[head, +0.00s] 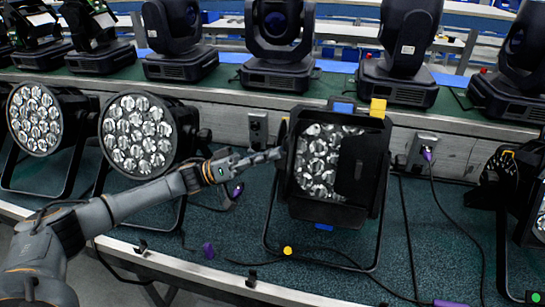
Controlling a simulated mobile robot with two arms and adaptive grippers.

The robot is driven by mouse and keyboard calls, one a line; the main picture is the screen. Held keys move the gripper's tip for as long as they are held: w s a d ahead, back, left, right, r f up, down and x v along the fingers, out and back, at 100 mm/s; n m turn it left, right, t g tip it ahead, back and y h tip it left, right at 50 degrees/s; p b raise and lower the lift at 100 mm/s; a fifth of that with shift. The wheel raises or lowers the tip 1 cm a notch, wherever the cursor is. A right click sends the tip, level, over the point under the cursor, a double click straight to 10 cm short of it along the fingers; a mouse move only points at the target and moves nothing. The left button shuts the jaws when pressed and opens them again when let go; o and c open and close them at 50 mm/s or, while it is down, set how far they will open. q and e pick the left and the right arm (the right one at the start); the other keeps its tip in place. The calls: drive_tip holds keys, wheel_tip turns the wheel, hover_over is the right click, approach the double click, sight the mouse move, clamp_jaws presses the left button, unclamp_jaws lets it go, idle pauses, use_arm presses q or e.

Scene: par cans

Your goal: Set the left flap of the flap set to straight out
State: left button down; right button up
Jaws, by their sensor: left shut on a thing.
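The flap set (372,200) is a black square frame on the front of the par can at the middle of the bench. Its left flap (284,133) shows as a narrow dark edge at the left side of the frame, partly hidden by my gripper; its exact angle is hard to tell. A dark flap on the right (360,165) lies across the right part of the lens. My left gripper (275,155) reaches in from the left and is shut on the left flap. My right gripper is out of view.
Two par cans with bare lenses (136,134) stand to the left, and another dark lamp (510,175) at the right. Several moving-head lights (278,72) line the shelf behind. Cables (440,205) lie on the teal bench top (225,262). A yellow knob (288,251) is low in front.

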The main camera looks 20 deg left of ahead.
use_arm(q)
drive_tip(key=c, duration=1.3)
unclamp_jaws()
drive_tip(key=shift+c, duration=0.2)
drive_tip(key=v, duration=1.2)
